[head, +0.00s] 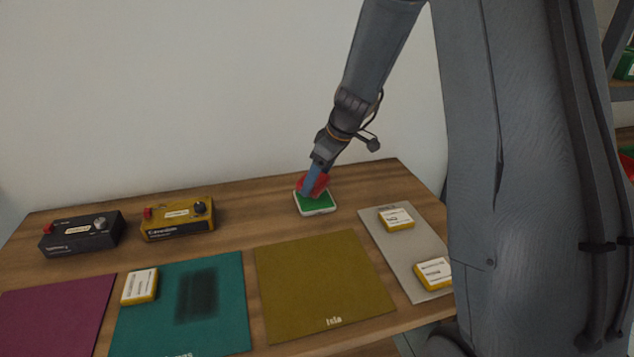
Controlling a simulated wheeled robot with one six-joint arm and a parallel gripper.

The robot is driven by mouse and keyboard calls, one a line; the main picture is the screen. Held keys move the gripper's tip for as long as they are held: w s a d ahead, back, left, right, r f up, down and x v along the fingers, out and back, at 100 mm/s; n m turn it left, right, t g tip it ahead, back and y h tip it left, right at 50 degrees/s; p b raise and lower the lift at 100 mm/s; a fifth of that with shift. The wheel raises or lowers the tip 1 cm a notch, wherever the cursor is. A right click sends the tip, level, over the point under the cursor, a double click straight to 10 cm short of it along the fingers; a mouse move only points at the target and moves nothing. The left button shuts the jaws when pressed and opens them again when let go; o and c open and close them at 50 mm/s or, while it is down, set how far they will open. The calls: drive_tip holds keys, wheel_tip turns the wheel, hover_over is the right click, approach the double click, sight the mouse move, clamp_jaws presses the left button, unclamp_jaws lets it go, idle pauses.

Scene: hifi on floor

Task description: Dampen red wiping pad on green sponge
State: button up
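The green sponge (318,203) sits in a white tray near the back of the table. My gripper (314,179) is directly above it, reaching down from the upper right. A red wiping pad (322,182) shows at the fingertips, over the back part of the sponge. The blue finger in front hides part of the pad. The gripper looks shut on the pad. The pad appears to be touching the sponge or just above it; I cannot tell which.
A black hi-fi box (80,236) and a yellow one (178,219) stand at the back left. Purple (52,318), teal (150,325) and olive (322,285) mats lie in front; the teal one has a dark patch. A grey mat (400,247) at right holds yellow-white blocks.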

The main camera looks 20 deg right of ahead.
drive_tip(key=shift+r+p, duration=0.8)
drive_tip(key=shift+r, duration=1.15)
